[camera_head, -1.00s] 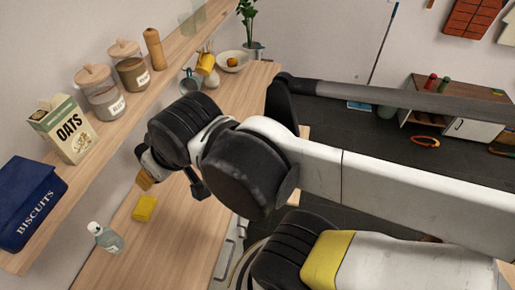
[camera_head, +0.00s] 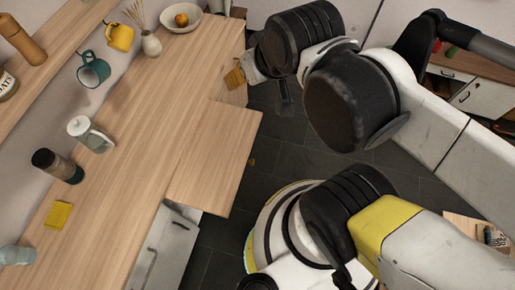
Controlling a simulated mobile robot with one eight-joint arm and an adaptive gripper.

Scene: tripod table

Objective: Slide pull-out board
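The pull-out board (camera_head: 215,160) is a flat light-wood panel in the middle of the head view. It sticks out to the right from the front edge of the wooden counter (camera_head: 120,150), over the dark floor. My gripper (camera_head: 236,77) is at the top centre, beyond the board's far edge and apart from it.
On the counter are a yellow sponge (camera_head: 58,215), a dark-lidded bottle (camera_head: 56,166), a glass jug (camera_head: 90,134), a vase (camera_head: 151,43) and a fruit bowl (camera_head: 181,18). Mugs hang below the shelf. A cabinet front (camera_head: 165,250) with handles stands below. Dark floor (camera_head: 225,240) is open beside the board.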

